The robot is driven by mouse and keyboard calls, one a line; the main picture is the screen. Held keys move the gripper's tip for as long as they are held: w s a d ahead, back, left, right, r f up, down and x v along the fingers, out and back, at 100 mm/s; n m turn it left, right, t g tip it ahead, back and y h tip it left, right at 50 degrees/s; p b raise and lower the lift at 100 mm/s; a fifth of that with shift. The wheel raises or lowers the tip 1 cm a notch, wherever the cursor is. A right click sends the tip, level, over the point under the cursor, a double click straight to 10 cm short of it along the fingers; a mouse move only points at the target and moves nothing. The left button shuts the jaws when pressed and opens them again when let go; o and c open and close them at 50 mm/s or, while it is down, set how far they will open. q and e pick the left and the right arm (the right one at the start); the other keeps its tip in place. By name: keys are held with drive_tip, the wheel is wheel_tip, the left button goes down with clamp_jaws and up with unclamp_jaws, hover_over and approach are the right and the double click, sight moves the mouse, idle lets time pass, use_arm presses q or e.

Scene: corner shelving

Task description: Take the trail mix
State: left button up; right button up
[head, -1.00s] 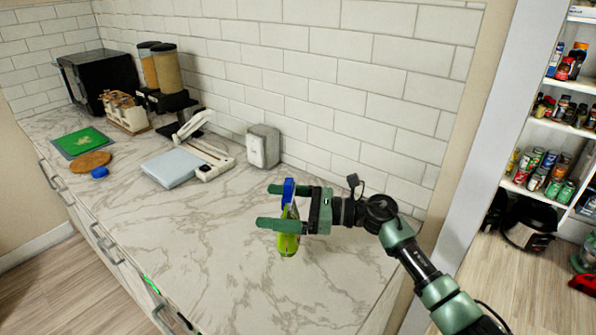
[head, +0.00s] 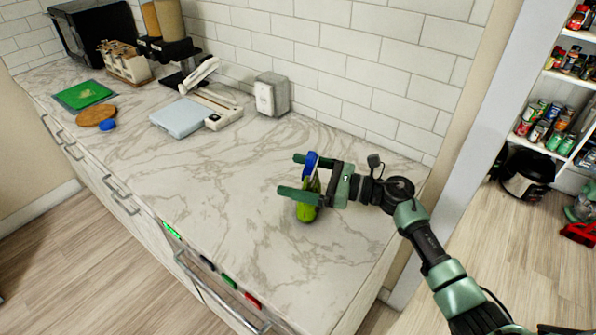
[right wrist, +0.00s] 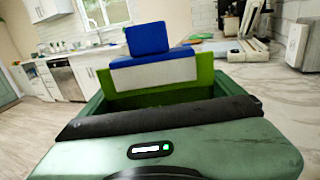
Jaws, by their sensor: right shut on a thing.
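A green and blue packet (head: 306,212), which seems to be the trail mix, is between the fingers of my right gripper (head: 291,175). The gripper is shut on it. The blue part sticks up above the fingers and the green part hangs below them, over the right part of the marble counter. I cannot tell how far it is above the counter. In the right wrist view, the packet's green side (right wrist: 205,72), a white band and a blue block (right wrist: 148,40) show beyond the gripper body. No label is readable. My left gripper is not in view.
The marble counter (head: 230,160) is clear around the gripper. A white box (head: 271,95), a pale blue scale-like item (head: 178,118), a green board (head: 83,95) and dispensers (head: 163,22) stand farther left. Pantry shelves (head: 548,105) with jars and cans are at right.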

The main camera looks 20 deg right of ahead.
drive_tip(key=o, duration=1.7)
drive_tip(key=shift+s+d+f, duration=0.15)
drive_tip(key=shift+s+d, duration=0.05)
drive_tip(key=shift+d, duration=0.15)
drive_tip(key=b+v, duration=0.3)
drive_tip(key=v, duration=0.4)
